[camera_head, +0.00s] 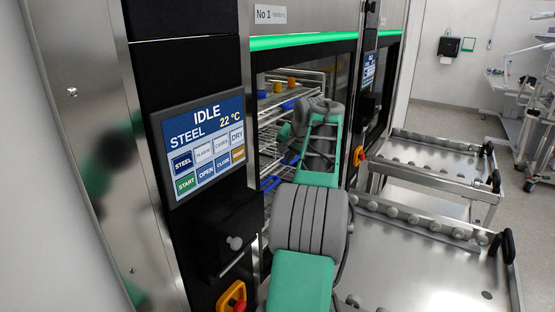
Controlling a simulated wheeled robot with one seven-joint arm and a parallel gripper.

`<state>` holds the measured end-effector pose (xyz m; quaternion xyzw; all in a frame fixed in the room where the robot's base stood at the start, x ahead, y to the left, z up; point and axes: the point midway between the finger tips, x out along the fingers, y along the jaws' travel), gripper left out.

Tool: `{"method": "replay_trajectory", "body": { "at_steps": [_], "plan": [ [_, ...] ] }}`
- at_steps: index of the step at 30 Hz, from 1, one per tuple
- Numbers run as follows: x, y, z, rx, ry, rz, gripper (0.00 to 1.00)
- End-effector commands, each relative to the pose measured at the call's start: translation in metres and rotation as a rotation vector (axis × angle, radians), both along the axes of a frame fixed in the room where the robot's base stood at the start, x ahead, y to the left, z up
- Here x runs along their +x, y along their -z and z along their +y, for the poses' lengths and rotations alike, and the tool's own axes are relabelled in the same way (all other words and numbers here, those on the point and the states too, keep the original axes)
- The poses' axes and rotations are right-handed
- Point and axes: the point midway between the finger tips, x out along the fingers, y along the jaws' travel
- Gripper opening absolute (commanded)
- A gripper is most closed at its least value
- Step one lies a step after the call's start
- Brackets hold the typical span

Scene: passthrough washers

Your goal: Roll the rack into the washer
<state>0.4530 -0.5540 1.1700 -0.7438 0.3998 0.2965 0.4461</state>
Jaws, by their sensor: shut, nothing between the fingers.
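The washer (260,43), labelled "No 1", stands open at the centre, with a lit green strip above its opening. A multi-level wire rack (268,118) shows inside the opening, holding small yellow, orange and blue items. Its right and lower parts are hidden behind my arm. My green and grey arm rises from the bottom centre and reaches to the opening, in front of the rack. My gripper's fingers are hidden behind the arm's last links, so I cannot see whether they touch the rack. The washer's screen (205,142) reads "IDLE", "STEEL" and "22 °C".
A steel trolley (420,275) with rollers and black handles stands at the lower right, its visible top empty. A second roller trolley (430,165) stands behind it, before another washer. A red and yellow knob (235,298) sits low on the washer. Open floor lies at the right.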

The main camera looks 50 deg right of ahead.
Motion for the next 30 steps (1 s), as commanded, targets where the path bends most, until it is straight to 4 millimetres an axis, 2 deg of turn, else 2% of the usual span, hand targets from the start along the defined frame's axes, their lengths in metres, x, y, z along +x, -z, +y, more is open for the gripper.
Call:
{"method": "replay_trajectory", "body": {
  "at_steps": [12,15,19,30],
  "plan": [
    [0.046,0.069,-0.028,0.001,-0.002,0.002,0.00],
    [0.065,0.065,-0.025,0.000,-0.003,0.002,0.00],
    [0.077,0.066,-0.025,0.000,0.001,0.002,0.00],
    [0.081,0.068,-0.025,-0.001,0.002,0.001,0.00]
  ]
}}
